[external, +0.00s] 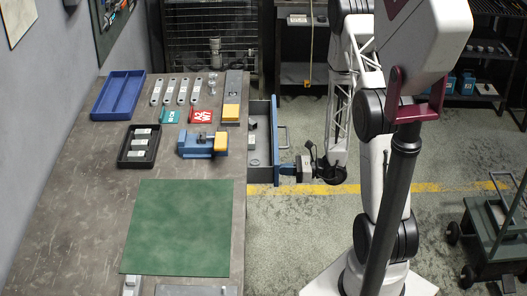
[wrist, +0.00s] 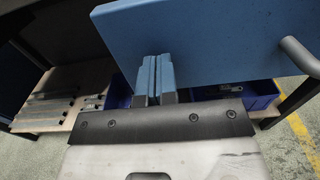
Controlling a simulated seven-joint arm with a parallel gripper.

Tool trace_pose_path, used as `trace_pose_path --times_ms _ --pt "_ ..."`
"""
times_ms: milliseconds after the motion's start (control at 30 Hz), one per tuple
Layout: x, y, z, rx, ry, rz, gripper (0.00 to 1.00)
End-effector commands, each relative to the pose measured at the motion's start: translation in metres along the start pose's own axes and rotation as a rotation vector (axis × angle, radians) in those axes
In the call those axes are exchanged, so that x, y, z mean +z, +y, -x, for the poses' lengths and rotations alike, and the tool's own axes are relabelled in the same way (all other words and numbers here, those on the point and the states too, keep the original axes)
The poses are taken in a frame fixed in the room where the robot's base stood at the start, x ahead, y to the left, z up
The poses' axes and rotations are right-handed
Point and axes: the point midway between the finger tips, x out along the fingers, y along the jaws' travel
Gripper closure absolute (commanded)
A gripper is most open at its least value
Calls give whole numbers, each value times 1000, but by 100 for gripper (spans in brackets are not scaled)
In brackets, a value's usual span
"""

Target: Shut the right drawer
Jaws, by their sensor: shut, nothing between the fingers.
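A drawer (external: 258,152) stands pulled out from the right side of the workbench, with a small light item inside. Its blue front (external: 275,132) has a metal handle (external: 286,138); in the wrist view the blue front (wrist: 205,38) fills the upper right, with the handle (wrist: 300,55) at the right edge. My gripper (external: 281,170) is outside the drawer, at the near end of its front. In the wrist view my gripper (wrist: 154,78) is shut and empty, with its blue fingertips close to the front's lower edge. I cannot tell whether they touch it.
The workbench (external: 190,165) holds a green mat (external: 180,225), a blue tray (external: 118,95), a black tray (external: 139,145) and a blue vise (external: 202,145). Below, a shelf (wrist: 55,115) carries metal strips and blue bins (wrist: 262,95). A green cart (external: 497,235) stands far right.

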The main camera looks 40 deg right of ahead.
Motion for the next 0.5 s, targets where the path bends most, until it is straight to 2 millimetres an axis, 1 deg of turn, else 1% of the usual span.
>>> trace_pose_path --times_ms 33,100,500 --pt "0 0 -10 4 0 2 100" --pt "0 1 -22 4 0 2 100" --pt "0 1 -88 3 0 1 100"
